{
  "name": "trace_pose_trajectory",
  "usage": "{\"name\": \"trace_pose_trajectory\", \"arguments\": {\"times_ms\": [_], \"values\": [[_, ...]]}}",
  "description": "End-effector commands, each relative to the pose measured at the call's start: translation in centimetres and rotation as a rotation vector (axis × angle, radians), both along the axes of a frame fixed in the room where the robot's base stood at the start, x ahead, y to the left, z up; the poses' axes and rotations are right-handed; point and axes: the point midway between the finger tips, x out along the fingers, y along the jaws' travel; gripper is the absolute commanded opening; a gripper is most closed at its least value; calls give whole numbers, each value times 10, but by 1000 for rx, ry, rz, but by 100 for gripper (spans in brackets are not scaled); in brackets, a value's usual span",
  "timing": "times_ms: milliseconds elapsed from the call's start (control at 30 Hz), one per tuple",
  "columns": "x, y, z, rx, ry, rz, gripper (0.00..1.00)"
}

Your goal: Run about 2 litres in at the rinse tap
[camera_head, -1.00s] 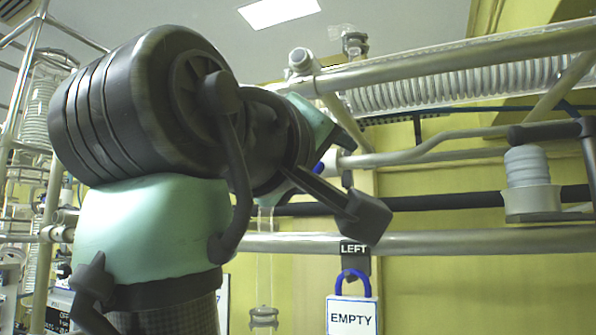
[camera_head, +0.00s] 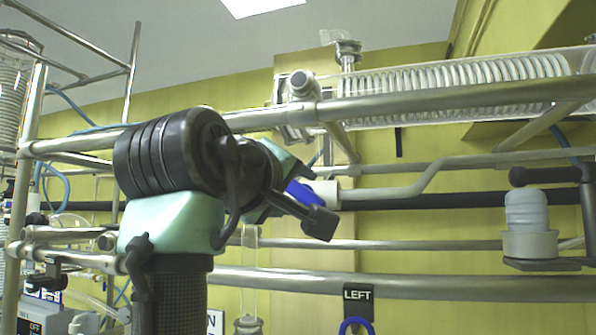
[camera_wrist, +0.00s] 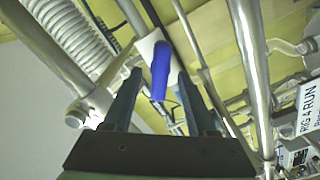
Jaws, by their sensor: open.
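A blue tap handle (camera_wrist: 160,72) on a white fitting (camera_wrist: 148,45) shows in the wrist view, in line with the gap between my fingers. My gripper (camera_wrist: 159,73) is open, with one dark finger on each side of the handle in the picture. I cannot tell whether either finger touches it. In the head view the blue handle (camera_head: 306,193) and white fitting (camera_head: 325,196) sit on a pipe just right of my wrist. My arm hides most of the gripper there. No label naming this tap is readable.
A glass coil condenser (camera_head: 450,80) lies along the upper rail. Steel rails (camera_head: 420,285) cross below. A black LEFT label (camera_head: 357,294) hangs above a blue loop (camera_head: 356,325). A white-grey ribbed fitting (camera_head: 528,210) stands right. A RIG 4 RUN sign (camera_wrist: 302,115) shows at right.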

Motion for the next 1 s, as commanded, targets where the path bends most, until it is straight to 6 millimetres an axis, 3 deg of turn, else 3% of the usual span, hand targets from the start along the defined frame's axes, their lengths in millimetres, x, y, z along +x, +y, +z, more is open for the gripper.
{"name": "trace_pose_trajectory", "arguments": {"times_ms": [200, 500, 800, 1000], "values": [[15, -5, 0, -1, 1, 1, 57], [17, -5, -1, 0, -1, 2, 57], [16, -5, 0, 0, -1, 2, 4], [16, -5, 0, 0, -2, 1, 0]]}}
